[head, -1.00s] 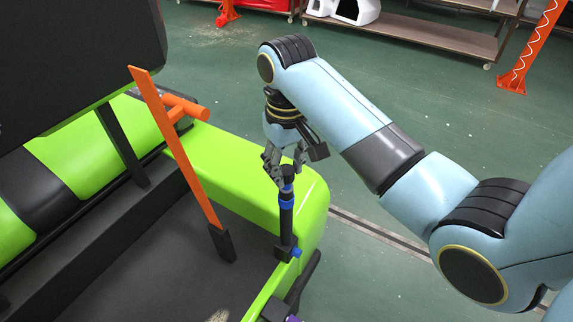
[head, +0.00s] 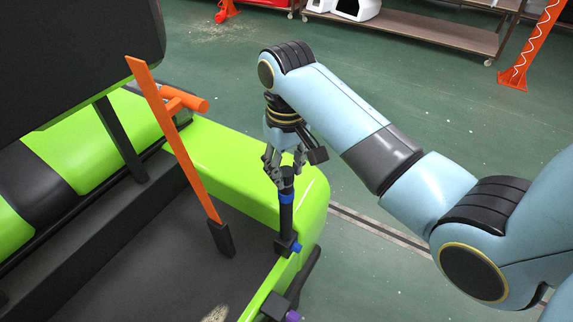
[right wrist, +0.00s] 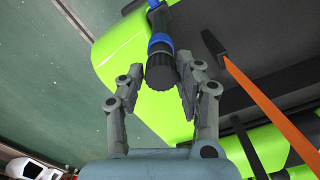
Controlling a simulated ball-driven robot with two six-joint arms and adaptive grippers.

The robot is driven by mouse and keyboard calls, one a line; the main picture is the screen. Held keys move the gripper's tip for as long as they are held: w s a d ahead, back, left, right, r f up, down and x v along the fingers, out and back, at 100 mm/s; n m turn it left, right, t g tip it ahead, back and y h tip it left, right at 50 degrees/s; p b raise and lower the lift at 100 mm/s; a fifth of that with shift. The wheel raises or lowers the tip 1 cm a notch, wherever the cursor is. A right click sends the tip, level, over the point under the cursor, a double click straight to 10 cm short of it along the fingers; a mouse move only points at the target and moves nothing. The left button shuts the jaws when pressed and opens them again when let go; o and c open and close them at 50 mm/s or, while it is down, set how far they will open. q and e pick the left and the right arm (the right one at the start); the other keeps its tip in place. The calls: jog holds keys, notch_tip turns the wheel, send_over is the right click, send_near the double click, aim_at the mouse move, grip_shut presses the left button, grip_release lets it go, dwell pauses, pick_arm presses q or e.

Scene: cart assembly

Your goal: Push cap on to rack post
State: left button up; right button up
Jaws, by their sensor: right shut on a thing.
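The rack post (head: 286,218) is a black upright tube with a blue band, standing at the corner of the green cart body (head: 240,170). A black cap (head: 286,177) sits at the top of the post, between the fingers of my right gripper (head: 284,172). In the right wrist view the dark ribbed cap (right wrist: 161,72) lies between the two fingers (right wrist: 158,90), with the blue band (right wrist: 160,42) just beyond it. The right gripper is shut on the cap from above. I cannot tell whether the cap is fully seated. My left gripper is not in view.
An orange bar (head: 175,140) rises left of the post, with a short orange cylinder (head: 187,103) beside it. A black panel (head: 70,50) fills the upper left. Green floor (head: 400,245) is open on the right. A shelf cart (head: 415,35) stands behind.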

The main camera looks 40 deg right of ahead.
jog(key=shift+f, duration=0.2)
jog(key=o, duration=1.2)
jog(key=shift+r, duration=0.1)
notch_tip(320, 180, up, 7)
jog(key=shift+r, duration=0.2)
